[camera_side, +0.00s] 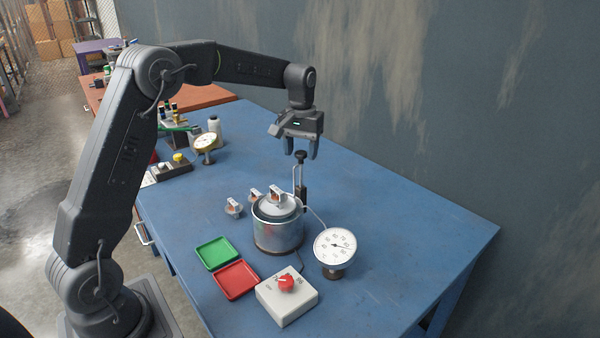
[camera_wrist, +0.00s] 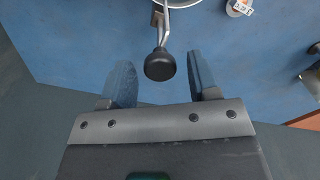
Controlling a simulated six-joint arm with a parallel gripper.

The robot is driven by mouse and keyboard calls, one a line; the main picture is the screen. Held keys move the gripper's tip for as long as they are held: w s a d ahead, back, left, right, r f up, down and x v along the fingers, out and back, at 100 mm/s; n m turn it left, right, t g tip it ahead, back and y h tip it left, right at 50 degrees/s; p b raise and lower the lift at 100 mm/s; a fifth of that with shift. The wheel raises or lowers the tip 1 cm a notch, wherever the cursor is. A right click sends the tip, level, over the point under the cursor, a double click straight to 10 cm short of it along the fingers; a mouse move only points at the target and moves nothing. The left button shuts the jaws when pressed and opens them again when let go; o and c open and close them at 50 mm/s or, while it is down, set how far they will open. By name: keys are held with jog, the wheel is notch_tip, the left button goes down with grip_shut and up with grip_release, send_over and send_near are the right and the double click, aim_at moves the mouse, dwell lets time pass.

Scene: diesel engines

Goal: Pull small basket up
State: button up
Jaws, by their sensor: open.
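A metal pot (camera_side: 278,232) stands on the blue table with a small part with a metal top (camera_side: 278,197) over its mouth. Behind it a dark upright post with a black knob (camera_side: 300,156) rises from the pot's far side. My gripper (camera_side: 306,152) is open and points down, just above or around the knob's height. In the wrist view the black knob (camera_wrist: 160,65) shows just ahead of my open fingers (camera_wrist: 160,85), roughly centred between them. I cannot tell whether the fingers touch it. The small basket itself is not clearly seen.
A dial gauge (camera_side: 335,247) and a white box with a red knob (camera_side: 286,294) stand near the pot. Green (camera_side: 216,252) and red (camera_side: 237,280) trays lie to its left. The table's right side is clear.

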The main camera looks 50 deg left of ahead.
jog(key=shift+r, duration=2.4)
jog(key=shift+s+d, duration=0.1)
jog(key=s+d+r+m+t, duration=0.1)
jog(key=s+d+r, duration=0.25)
jog(key=s, duration=0.35)
jog(key=s+d+r+m+t, duration=0.2)
jog(key=s+d+r, duration=0.1)
jog(key=s+d, duration=0.25)
jog(key=s+d+f+m+t, duration=0.1)
jog(key=s+d+f, duration=0.1)
jog(key=s, duration=0.6)
jog(key=s+d+f+m+t, duration=0.1)
jog(key=s+d+f+m, duration=0.1)
jog(key=s, duration=0.6)
jog(key=shift+s+d+f+t, duration=0.3)
jog(key=shift+d+f, duration=0.05)
jog(key=shift+f, duration=0.55)
